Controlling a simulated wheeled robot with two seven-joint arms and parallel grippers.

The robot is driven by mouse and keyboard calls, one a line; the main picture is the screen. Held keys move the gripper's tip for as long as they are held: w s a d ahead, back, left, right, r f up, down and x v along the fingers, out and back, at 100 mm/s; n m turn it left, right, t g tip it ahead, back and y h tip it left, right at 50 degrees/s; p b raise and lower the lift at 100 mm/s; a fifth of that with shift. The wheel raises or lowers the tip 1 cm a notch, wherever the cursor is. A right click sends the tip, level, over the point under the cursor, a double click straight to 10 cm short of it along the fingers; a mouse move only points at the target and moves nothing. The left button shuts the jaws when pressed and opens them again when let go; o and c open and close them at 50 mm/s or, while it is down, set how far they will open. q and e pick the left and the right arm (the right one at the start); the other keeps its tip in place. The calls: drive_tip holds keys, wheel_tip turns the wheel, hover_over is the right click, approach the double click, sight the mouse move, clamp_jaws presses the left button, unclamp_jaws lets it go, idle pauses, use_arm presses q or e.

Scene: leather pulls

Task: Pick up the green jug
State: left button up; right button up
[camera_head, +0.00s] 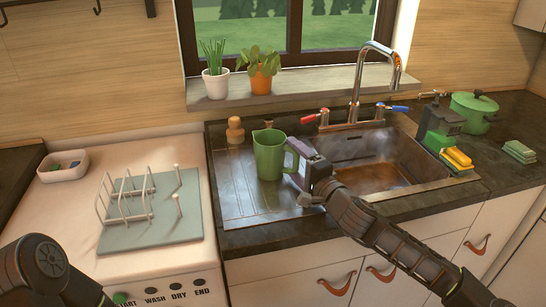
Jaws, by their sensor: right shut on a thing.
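The green jug (268,155) stands upright on the metal drainboard, left of the sink basin. My right gripper (292,160) is at the jug's right side and is shut on it, where the handle would be; the gripper hides the handle and the exact grip. The jug appears to be at the drainboard's surface; I cannot tell whether it is slightly lifted. Part of my left arm (45,268) shows at the lower left, and its gripper is out of view.
The tall faucet (357,85) and basin (380,165) lie right of the jug. A wooden-topped brush (235,131) stands close behind it at left. A dish rack (135,205) is on the left. Potted plants (262,80) line the sill. A green pot (474,110) stands far right.

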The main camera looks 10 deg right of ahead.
drive_tip(key=shift+f, duration=0.35)
drive_tip(key=c, duration=0.7)
drive_tip(key=shift+o, duration=0.2)
drive_tip(key=shift+r, duration=0.25)
drive_tip(key=shift+r+p, duration=0.3)
drive_tip(key=shift+r, duration=4.65)
drive_tip(key=shift+c, duration=0.8)
